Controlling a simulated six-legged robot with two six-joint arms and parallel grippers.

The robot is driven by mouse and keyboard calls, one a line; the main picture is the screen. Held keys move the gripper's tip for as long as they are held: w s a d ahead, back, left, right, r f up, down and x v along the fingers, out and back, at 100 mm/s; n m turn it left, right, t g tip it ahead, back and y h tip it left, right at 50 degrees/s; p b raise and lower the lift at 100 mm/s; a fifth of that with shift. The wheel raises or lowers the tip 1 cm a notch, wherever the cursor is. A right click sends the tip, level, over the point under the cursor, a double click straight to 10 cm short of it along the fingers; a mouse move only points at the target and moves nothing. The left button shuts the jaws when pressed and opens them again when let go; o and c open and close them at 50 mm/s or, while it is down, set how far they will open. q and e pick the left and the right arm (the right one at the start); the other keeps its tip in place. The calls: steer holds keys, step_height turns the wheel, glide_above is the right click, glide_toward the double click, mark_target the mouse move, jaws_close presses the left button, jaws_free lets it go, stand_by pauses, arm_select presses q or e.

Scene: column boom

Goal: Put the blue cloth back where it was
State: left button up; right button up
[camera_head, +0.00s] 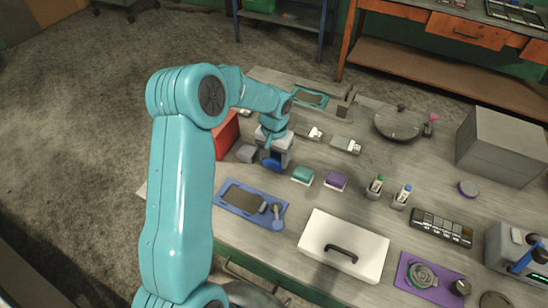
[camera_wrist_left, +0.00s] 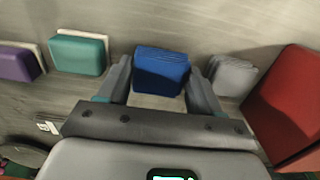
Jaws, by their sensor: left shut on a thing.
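The blue cloth (camera_wrist_left: 161,72) is a folded block between the two fingers of my left gripper (camera_wrist_left: 162,80) in the left wrist view. The gripper is shut on it. In the head view my left gripper (camera_head: 273,160) points down over the table, and the blue cloth (camera_head: 271,164) shows at its fingertips. I cannot tell whether the cloth touches the table. A grey folded cloth (camera_head: 246,154) lies just left of it, and a teal cloth (camera_head: 303,175) and a purple cloth (camera_head: 336,181) lie to its right. My right gripper is not in view.
A red box (camera_head: 227,136) stands left of the gripper, close to the grey cloth. A blue mat (camera_head: 236,198) with tools lies in front. A white box with a black handle (camera_head: 343,246), pens in holders (camera_head: 374,188) and a grey block (camera_head: 502,147) stand further right.

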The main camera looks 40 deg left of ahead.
arm_select(q)
steer(key=shift+a+f, duration=0.1)
steer(key=shift+f, duration=0.7)
steer(key=shift+f, duration=0.15)
steer(key=o, duration=1.1)
